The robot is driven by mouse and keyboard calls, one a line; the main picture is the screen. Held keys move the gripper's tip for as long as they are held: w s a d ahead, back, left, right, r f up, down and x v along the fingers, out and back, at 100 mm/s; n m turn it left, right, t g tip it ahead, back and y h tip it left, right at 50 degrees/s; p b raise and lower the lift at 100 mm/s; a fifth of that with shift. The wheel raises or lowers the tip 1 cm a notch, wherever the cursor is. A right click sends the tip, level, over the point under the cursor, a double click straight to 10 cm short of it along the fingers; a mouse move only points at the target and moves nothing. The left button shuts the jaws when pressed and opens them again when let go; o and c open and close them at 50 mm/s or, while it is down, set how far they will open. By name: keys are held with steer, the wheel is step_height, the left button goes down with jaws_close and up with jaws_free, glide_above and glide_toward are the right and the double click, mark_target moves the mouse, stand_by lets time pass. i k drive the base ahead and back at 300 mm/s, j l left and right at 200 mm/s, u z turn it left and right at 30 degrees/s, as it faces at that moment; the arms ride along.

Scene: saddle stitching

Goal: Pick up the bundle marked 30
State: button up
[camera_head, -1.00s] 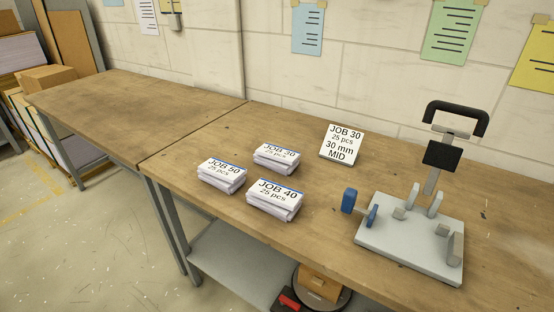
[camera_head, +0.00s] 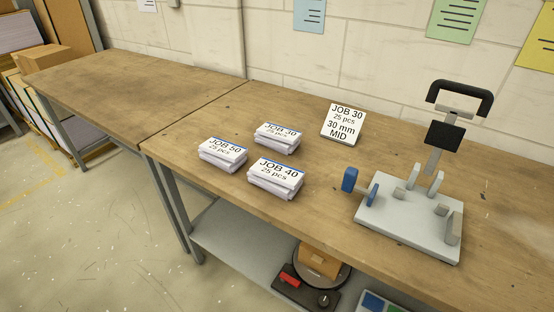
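The bundle marked JOB 30 (camera_head: 278,138) is a small stack of white sheets with a blue strip along its top edge. It lies on the wooden bench, behind two similar bundles. The bundle marked JOB 50 (camera_head: 222,154) lies to its front left. The bundle marked JOB 40 (camera_head: 275,178) lies in front of it. All three lie apart from each other. My gripper is not in view.
A tilted card (camera_head: 343,123) reading JOB 30, 25 pcs, 30 mm MID stands right of the bundles. A stapler-like fixture (camera_head: 415,220) with a black handle and blue parts stands further right. The bench (camera_head: 200,120) is clear behind and left of the bundles.

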mark_target(283, 140)
steer(key=i+j+u, duration=0.2)
steer(key=u, duration=0.2)
steer(key=i+j+u, duration=0.2)
steer(key=u, duration=0.2)
steer(key=i+j+u, duration=0.1)
steer(key=i+u, duration=0.3)
steer(key=i+j+u, duration=0.15)
steer(key=u, duration=0.2)
steer(key=i+u, duration=0.35)
steer(key=i+j+z, duration=0.1)
steer(key=i+z, duration=0.15)
steer(key=i+j+z, duration=0.25)
steer(key=i, duration=0.25)
steer(key=i+z, duration=0.3)
steer(key=z, duration=0.15)
steer(key=i+z, duration=0.3)
steer(key=z, duration=0.2)
steer(key=i+j+z, duration=0.2)
steer(key=z, duration=0.25)
